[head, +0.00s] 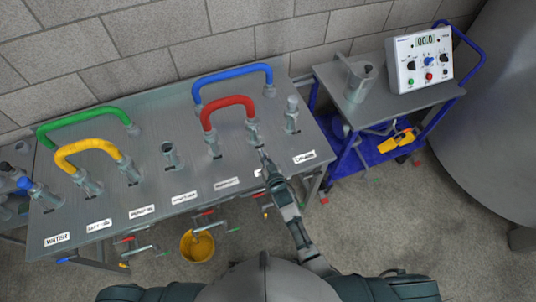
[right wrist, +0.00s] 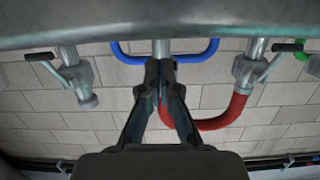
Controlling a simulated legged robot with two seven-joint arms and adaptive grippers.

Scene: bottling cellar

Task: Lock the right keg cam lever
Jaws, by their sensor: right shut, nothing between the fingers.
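My right gripper (head: 264,156) is shut and empty at the front of the coupling (head: 252,127) under the red hose's right end. In the right wrist view its closed fingertips (right wrist: 160,66) overlap a metal pipe (right wrist: 161,47), hiding most of that coupling and any lever on it. Left of them in that view is a coupling without a hose (right wrist: 84,84), with a black-handled lever (right wrist: 38,57) sticking out sideways. Right of them, another coupling (right wrist: 248,70) joins the red hose and has a black lever (right wrist: 288,47). I cannot tell which lever is the right keg's. My left gripper is out of view.
The grey bench (head: 190,168) carries several couplings, plus red (head: 228,102), blue (head: 232,72), yellow (head: 88,143) and green hoses. Red and green handles and a yellow bucket (head: 198,245) are below its front edge. A blue cart (head: 395,95) with a control box (head: 422,62) stands right.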

